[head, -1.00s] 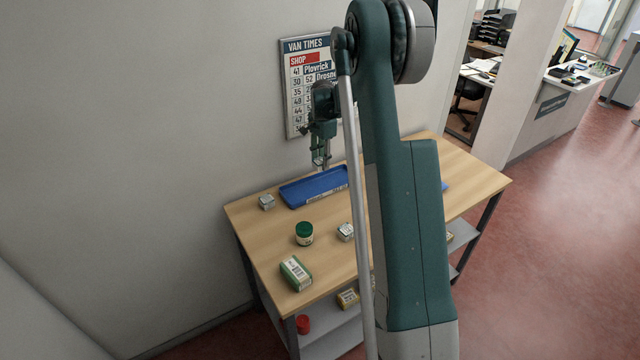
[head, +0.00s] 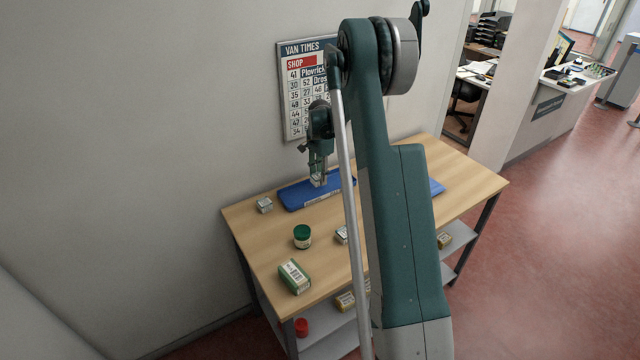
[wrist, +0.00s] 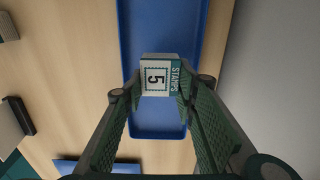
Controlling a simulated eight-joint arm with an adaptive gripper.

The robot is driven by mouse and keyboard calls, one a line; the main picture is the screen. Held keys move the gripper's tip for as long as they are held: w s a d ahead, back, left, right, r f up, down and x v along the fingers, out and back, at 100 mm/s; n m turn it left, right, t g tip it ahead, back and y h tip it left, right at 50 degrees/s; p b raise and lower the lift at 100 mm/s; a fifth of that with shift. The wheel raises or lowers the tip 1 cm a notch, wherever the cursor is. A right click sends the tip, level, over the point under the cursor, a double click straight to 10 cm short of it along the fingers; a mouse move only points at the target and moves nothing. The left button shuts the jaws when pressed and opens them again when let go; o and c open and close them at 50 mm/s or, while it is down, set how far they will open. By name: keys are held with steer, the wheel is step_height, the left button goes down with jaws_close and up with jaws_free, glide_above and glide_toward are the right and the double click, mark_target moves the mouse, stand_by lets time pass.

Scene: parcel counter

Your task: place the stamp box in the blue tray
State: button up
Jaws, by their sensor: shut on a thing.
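The stamp box (wrist: 157,76) is a small white and teal box marked "5" and "STAMPS" in the wrist view. My gripper (wrist: 160,92) is shut on it, one finger on each side. The blue tray (wrist: 158,22) lies behind the box in the wrist view. In the head view my gripper (head: 319,178) is over the blue tray (head: 291,199), at the back of the table by the wall. Whether the box touches the tray floor I cannot tell.
A second blue item (head: 437,187) lies right of my arm.

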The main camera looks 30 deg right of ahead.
steer(key=shift+f, duration=0.1)
steer(key=shift+f, duration=1.75)
steer(key=shift+f, duration=0.15)
steer(key=o, duration=0.9)
steer(key=shift+r, duration=0.2)
step_height(320, 180, up, 12)
steer(key=shift+f, duration=0.1)
steer(key=shift+a, duration=0.1)
